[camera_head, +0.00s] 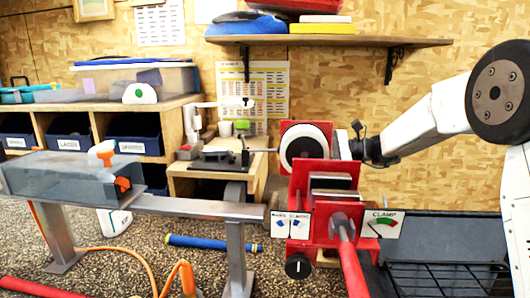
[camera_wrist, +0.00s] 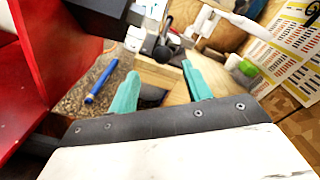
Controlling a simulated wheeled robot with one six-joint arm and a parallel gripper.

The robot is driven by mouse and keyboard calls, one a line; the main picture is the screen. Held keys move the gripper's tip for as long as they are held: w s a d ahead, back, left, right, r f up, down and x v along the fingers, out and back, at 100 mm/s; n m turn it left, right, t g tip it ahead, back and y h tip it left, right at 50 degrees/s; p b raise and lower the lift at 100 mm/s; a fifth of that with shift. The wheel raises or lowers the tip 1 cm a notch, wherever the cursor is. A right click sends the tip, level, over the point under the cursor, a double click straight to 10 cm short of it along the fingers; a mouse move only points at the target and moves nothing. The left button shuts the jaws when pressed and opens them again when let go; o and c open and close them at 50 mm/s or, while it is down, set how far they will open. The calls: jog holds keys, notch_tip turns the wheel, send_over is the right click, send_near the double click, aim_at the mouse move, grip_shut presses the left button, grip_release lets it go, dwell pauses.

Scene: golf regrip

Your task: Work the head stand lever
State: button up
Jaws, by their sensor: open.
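My gripper (camera_wrist: 161,78) shows in the wrist view as two teal fingers, apart, with nothing between them. In the head view, my wrist is behind and right of the red clamp, and the fingers are hidden. A low dark stand (camera_head: 213,162) sits on the small wooden cabinet, with a thin black upright part (camera_head: 245,156) at its right end; I cannot tell for sure whether that is the lever. A thin rod (camera_head: 263,150) runs from there toward the clamp. In the wrist view, the cabinet top with dark and pale parts (camera_wrist: 162,52) lies beyond the fingertips, apart from them.
The red clamp (camera_head: 327,180) with its red handle (camera_head: 350,262) stands close to my wrist. A metal bench (camera_head: 190,206) stands in front of the cabinet (camera_head: 188,171). A blue grip (camera_head: 208,243) lies on the floor. A shelf (camera_head: 330,41) hangs above.

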aim_at(277, 150)
jog(key=a, duration=0.9)
jog(key=shift+w+a+f, duration=0.15)
jog(key=shift+w, duration=0.1)
jog(key=shift+c, duration=0.3)
